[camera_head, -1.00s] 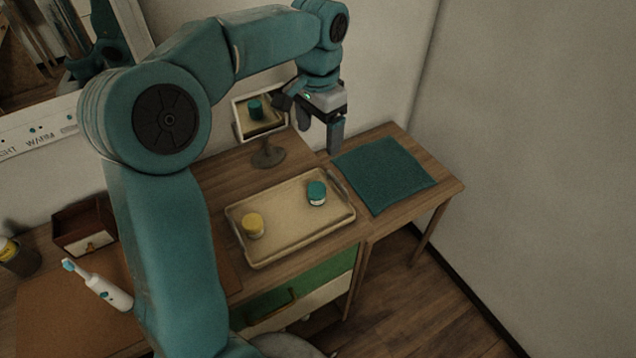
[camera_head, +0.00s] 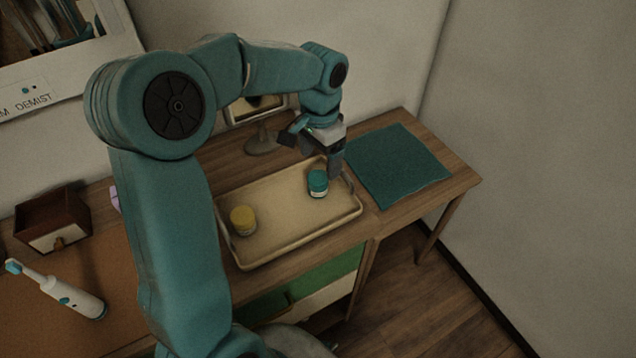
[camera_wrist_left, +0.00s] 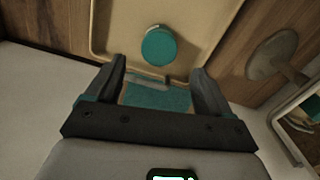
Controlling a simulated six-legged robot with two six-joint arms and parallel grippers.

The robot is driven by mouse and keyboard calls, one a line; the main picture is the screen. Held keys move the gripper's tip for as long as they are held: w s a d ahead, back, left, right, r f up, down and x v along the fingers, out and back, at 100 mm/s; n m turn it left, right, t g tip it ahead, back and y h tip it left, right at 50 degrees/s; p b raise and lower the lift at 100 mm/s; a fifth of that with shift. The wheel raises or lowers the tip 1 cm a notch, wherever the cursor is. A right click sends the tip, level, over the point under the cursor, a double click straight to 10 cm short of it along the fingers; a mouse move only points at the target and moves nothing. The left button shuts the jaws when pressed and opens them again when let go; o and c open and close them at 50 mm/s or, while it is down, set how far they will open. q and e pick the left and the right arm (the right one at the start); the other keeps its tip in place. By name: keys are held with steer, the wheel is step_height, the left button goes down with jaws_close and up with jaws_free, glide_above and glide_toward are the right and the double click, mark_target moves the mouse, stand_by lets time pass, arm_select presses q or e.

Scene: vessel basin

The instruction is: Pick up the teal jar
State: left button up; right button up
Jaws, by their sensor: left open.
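The teal jar (camera_head: 317,184) stands upright on the right part of the beige tray (camera_head: 262,258), with a teal lid and a pale band low on its side. In the left wrist view the jar (camera_wrist_left: 159,46) shows its round lid, beyond the fingertips and roughly centred between them. My left gripper (camera_head: 335,172) is open and empty, just behind and right of the jar in the head view. In the left wrist view the gripper's fingers (camera_wrist_left: 160,68) are spread apart, with the jar outside them. My right gripper is not in view.
A yellow-lidded jar (camera_head: 243,220) stands at the tray's left. A small mirror on a stand (camera_head: 263,143) is behind the tray. A teal mat (camera_head: 397,166) lies to the right. A toothbrush (camera_head: 70,297) and a small wooden box (camera_head: 54,219) are at the left.

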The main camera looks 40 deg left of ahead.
mark_target(319, 176)
arm_select(q)
steer(key=shift+f, duration=0.65)
steer(key=shift+s+d+f, duration=0.15)
steer(key=shift+s+f, duration=0.05)
steer(key=shift+f, duration=0.25)
step_height(319, 176, down, 5)
steer(key=shift+r, duration=0.15)
steer(key=c, duration=1.1)
